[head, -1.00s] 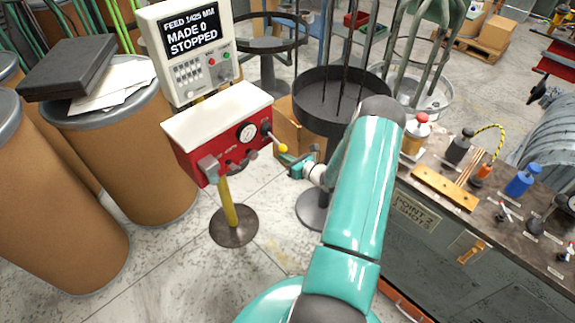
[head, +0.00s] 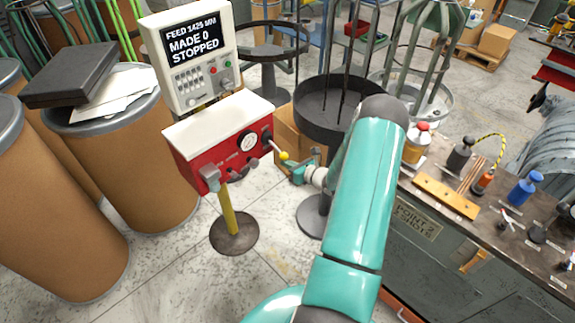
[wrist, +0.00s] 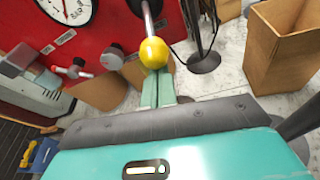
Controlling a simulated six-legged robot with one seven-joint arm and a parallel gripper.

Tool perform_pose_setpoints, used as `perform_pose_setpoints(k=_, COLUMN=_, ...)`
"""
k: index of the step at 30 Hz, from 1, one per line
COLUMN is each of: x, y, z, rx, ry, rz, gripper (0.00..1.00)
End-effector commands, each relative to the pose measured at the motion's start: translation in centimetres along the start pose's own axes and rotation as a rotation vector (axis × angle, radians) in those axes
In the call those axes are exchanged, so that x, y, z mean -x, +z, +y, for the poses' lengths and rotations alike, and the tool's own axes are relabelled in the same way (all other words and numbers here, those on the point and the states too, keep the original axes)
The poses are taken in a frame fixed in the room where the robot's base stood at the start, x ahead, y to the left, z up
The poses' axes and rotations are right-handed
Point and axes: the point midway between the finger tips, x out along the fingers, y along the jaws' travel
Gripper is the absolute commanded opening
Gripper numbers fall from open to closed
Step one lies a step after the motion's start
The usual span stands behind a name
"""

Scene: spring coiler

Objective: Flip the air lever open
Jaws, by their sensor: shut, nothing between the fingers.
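The air lever is a thin metal rod with a yellow knob (head: 284,155), sticking out from the right side of the red panel box (head: 200,160). In the wrist view the yellow knob (wrist: 153,53) is close, just beyond my fingertips, with the rod running up to the red panel. My gripper (head: 291,166) is just below and right of the knob in the head view. In the wrist view its green fingers (wrist: 157,80) are together and empty. The knob overlaps the fingertips there, so I cannot tell whether they touch.
A pressure gauge (head: 248,142) and small valves are on the panel's front. The display (head: 192,42) above reads STOPPED. A cardboard box (wrist: 283,50) stands behind on the floor. A workbench (head: 440,195) with bottles is at right; brown drums (head: 125,155) are at left.

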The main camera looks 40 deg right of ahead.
Motion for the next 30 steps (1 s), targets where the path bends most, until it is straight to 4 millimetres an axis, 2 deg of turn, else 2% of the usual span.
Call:
perform_pose_setpoints(k=11, x=1.0, y=1.9, z=0.4, rx=-0.003, ry=-0.026, rz=0.138, gripper=0.00)
perform_pose_setpoints(k=21, x=2.2, y=5.1, z=1.1, rx=-0.016, ry=-0.075, rz=0.409, gripper=0.00)
perform_pose_setpoints(k=30, x=2.6, y=7.0, z=1.4, rx=-0.025, ry=-0.076, rz=0.409, gripper=0.00)
